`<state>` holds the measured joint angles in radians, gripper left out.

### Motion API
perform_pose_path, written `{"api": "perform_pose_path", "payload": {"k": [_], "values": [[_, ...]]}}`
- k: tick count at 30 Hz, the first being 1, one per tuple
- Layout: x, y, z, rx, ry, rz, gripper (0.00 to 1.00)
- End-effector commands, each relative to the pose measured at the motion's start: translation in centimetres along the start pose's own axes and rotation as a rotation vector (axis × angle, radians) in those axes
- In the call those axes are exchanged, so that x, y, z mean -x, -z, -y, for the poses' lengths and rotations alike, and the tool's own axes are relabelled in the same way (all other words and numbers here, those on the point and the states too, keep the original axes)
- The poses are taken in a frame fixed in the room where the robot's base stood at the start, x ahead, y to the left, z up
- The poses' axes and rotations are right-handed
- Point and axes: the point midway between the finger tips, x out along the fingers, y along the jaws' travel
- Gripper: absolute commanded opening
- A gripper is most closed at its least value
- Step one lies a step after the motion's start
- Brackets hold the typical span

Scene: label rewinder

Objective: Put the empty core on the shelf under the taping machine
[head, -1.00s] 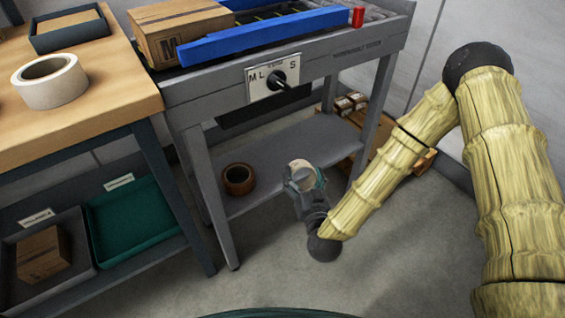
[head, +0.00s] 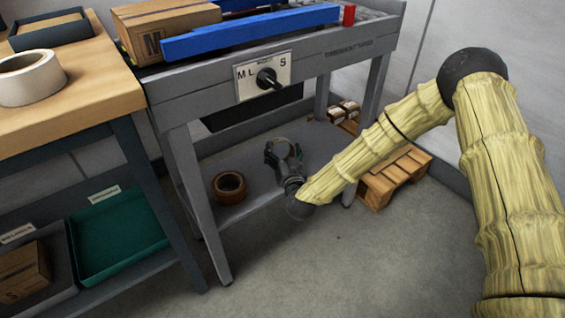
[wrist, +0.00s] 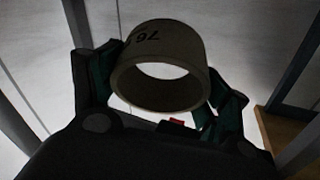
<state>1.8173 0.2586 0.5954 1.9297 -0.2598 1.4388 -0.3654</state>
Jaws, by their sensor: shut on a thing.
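The empty core is a short, wide cardboard ring with dark digits on its side, seen in the wrist view (wrist: 188,45). My gripper (wrist: 162,85) is shut on it, with one green-padded finger at each side. In the head view my gripper (head: 284,152) is over the grey lower shelf (head: 238,152) of the taping machine (head: 225,88). The core is mostly hidden there behind my gripper. I cannot tell whether the core touches the shelf.
A brown tape roll (head: 229,187) lies on the shelf to the left of my gripper. Machine legs (head: 193,180) flank the shelf. A wooden pallet (head: 395,178) stands to the right. A workbench (head: 88,90) with a white roll (head: 32,79) is at left.

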Motion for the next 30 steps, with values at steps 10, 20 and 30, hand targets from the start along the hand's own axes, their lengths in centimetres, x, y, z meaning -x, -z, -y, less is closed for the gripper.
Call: {"api": "perform_pose_path", "payload": {"k": [10, 20, 30], "values": [[-0.3, -2.6, -0.8, 0.000, -0.001, 0.000, 0.49], [-0.3, -3.4, -0.9, 0.001, 0.000, -0.001, 0.49], [-0.3, -3.6, -1.0, 0.001, 0.000, 0.000, 0.98]]}}
